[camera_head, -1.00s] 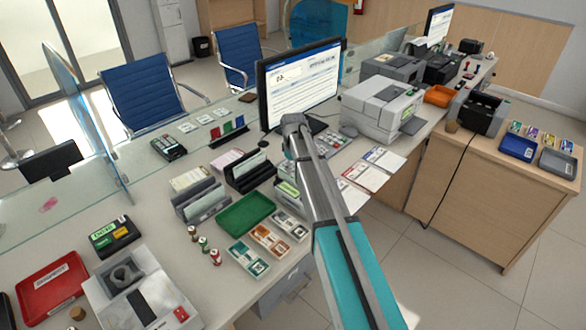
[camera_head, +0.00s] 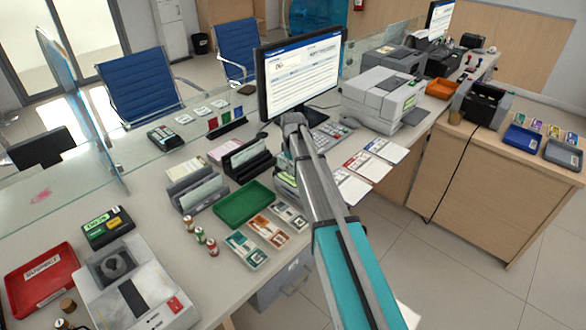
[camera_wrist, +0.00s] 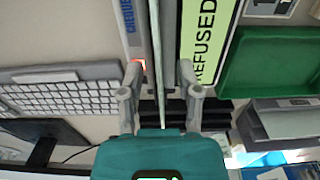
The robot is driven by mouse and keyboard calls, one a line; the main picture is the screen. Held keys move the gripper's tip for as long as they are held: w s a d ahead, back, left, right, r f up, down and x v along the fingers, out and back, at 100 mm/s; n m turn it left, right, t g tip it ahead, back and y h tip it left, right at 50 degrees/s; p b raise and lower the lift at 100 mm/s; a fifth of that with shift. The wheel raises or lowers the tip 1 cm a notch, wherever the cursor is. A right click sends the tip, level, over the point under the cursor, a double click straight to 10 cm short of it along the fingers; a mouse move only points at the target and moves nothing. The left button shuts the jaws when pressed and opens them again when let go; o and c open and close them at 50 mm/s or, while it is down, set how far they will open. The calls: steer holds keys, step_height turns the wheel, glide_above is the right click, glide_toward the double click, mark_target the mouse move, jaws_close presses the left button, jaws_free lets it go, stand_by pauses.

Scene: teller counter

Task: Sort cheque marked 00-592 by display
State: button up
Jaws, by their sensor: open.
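My gripper (camera_wrist: 161,80) is open in the wrist view, its two fingers on either side of a thin, pale upright edge. I cannot tell whether that edge is a cheque or a divider, or whether the fingers touch it. A yellow-green label reading REFUSED (camera_wrist: 202,42) lies right of the fingers; a blue label (camera_wrist: 128,25) lies left. In the head view the arm hides the gripper. The display (camera_head: 302,72) shows a page with text too small to read. A black slotted holder (camera_head: 262,166) and a grey slotted holder (camera_head: 180,186) stand left of the arm. No mark 00-592 is readable.
A green tray (camera_head: 236,216) lies before the holders, with cards and small stamps nearby. A keyboard (camera_wrist: 60,97) lies left in the wrist view. A printer (camera_head: 375,95) stands right of the display. A red tray (camera_head: 64,262) and glass screens are at the left.

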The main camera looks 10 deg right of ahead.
jaws_close()
stand_by(0.4)
steer(key=shift+r, duration=0.2)
steer(key=shift+r+p, duration=5.55)
steer(key=shift+p, duration=0.25)
steer(key=shift+s, duration=0.1)
